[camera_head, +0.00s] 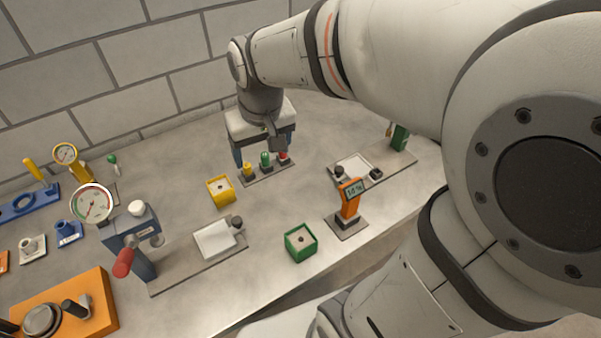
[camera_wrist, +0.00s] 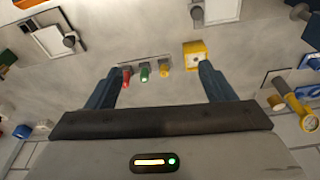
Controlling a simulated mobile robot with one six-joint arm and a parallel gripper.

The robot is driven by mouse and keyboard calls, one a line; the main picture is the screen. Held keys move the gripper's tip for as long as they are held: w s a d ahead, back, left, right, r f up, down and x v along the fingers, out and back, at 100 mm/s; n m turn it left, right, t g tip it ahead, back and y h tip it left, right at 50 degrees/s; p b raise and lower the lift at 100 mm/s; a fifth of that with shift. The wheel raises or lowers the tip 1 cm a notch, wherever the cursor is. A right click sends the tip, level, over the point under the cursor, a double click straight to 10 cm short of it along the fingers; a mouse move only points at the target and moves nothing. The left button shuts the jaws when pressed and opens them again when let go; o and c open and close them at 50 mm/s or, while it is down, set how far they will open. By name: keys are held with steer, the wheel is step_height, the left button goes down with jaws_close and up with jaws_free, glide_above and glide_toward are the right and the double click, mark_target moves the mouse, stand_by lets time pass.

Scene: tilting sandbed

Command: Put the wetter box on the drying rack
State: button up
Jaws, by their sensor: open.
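A small yellow box (camera_head: 220,190) with a dark spot in its pale top stands on the bench; it also shows in the wrist view (camera_wrist: 195,55) beside one finger. A similar green box (camera_head: 300,242) stands near the bench's front edge. Neither box shows clearly which is wetter. My gripper (camera_head: 265,156) is open and empty, pointing down over the back of the bench, right of the yellow box. Its two blue fingers frame the wrist view (camera_wrist: 159,70). I cannot tell which fixture is the drying rack.
An orange meter (camera_head: 350,198) shows a percent reading, not clearly legible. Yellow, green and red knobs (camera_head: 265,160) stand below my gripper. White plates lie at the left (camera_head: 214,240) and right (camera_head: 353,168). A gauge press (camera_head: 130,235) is at the left.

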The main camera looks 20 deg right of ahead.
steer(key=s+d+t, duration=0.1)
steer(key=s+d, duration=0.3)
steer(key=s, duration=0.5)
steer(key=shift+s+r+m, duration=0.3)
steer(key=shift+s+m, duration=0.1)
steer(key=shift+o, duration=0.4)
steer(key=shift+s+d+t, duration=0.15)
steer(key=shift+s+t, duration=0.1)
steer(key=shift+t, duration=0.05)
steer(key=n+b, duration=0.2)
steer(key=b, duration=1.3)
glide_toward(220, 191)
steer(key=shift+t+y, duration=0.3)
steer(key=shift+t, duration=0.1)
steer(key=x, duration=0.6)
steer(key=shift+s+d+f, duration=0.25)
steer(key=shift+s+f, duration=0.1)
steer(key=shift+c, duration=0.3)
steer(key=c, duration=1.3)
